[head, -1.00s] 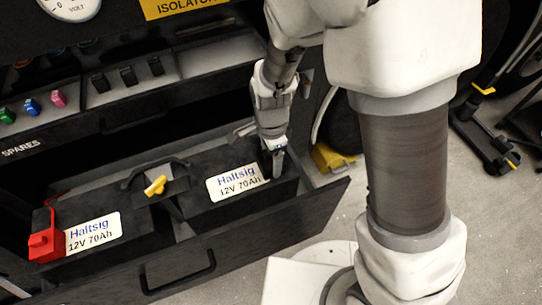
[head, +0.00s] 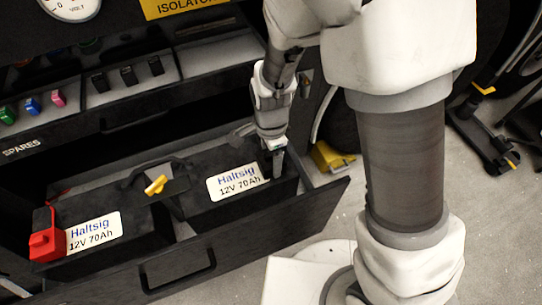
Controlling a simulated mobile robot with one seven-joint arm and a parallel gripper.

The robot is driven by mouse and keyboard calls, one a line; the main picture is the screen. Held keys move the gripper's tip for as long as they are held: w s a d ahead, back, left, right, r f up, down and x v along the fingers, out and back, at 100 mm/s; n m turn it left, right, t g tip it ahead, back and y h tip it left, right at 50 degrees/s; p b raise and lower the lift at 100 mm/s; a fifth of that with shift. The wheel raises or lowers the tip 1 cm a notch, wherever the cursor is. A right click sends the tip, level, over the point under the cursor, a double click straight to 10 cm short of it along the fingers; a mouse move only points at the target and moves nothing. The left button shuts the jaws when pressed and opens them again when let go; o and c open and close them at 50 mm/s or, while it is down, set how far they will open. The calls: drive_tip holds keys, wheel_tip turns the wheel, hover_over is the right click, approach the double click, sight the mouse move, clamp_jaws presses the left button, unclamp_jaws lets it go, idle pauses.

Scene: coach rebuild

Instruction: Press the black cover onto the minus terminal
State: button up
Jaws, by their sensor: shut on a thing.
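My gripper (head: 274,166) points down at the right end of the right battery (head: 207,200), beside its white label. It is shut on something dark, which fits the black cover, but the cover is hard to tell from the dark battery. The minus terminal is hidden by my gripper and the dark surroundings. I cannot tell whether the cover touches the terminal. A left battery (head: 130,235) stands beside it, with a red cover (head: 45,240) at its left end. Both batteries sit in an open drawer (head: 290,226).
A yellow key-like handle (head: 155,186) stands up between the batteries. The drawer front has a handle (head: 178,271). A spares tray (head: 60,124) with coloured pieces is above left. A yellow object (head: 328,157) lies on the floor to the right.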

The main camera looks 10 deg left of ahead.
drive_tip(key=shift+f+b, duration=0.3)
drive_tip(key=shift+f, duration=0.2)
idle(0.4)
drive_tip(key=o, duration=1.3)
drive_tip(key=shift+r, duration=0.1)
drive_tip(key=shift+r+p, duration=3.35)
drive_tip(key=shift+r, duration=0.1)
